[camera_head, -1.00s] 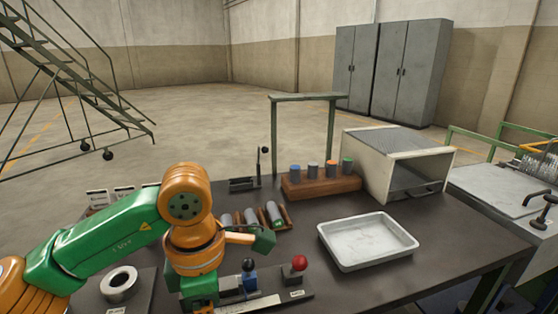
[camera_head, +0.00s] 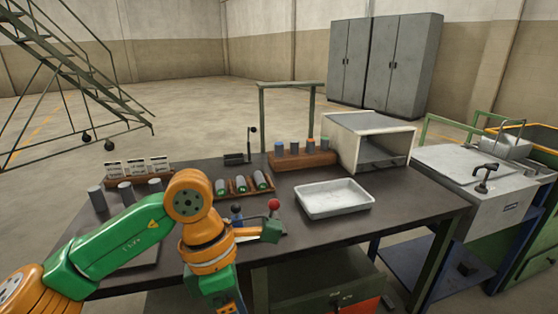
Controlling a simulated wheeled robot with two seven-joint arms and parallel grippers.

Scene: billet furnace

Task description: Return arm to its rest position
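My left arm (camera_head: 125,240) comes in from the lower left. It is green and orange. Its orange elbow (camera_head: 188,197) stands in front of the table's left part. The arm bends down from there to the bottom edge. A small green block (camera_head: 270,231) on an orange piece juts out to the right behind the forearm, near the table's front edge. No gripper fingers show clearly, so I cannot tell whether the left gripper is open or shut. My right arm and gripper are not in view.
The dark table (camera_head: 320,230) holds a white tray (camera_head: 335,199), a wooden block with several cylinders (camera_head: 302,160), a rack of cylinders (camera_head: 240,185), a red-knobbed lever (camera_head: 274,205) and a beige box furnace (camera_head: 372,140). A grey bench (camera_head: 480,175) stands right.

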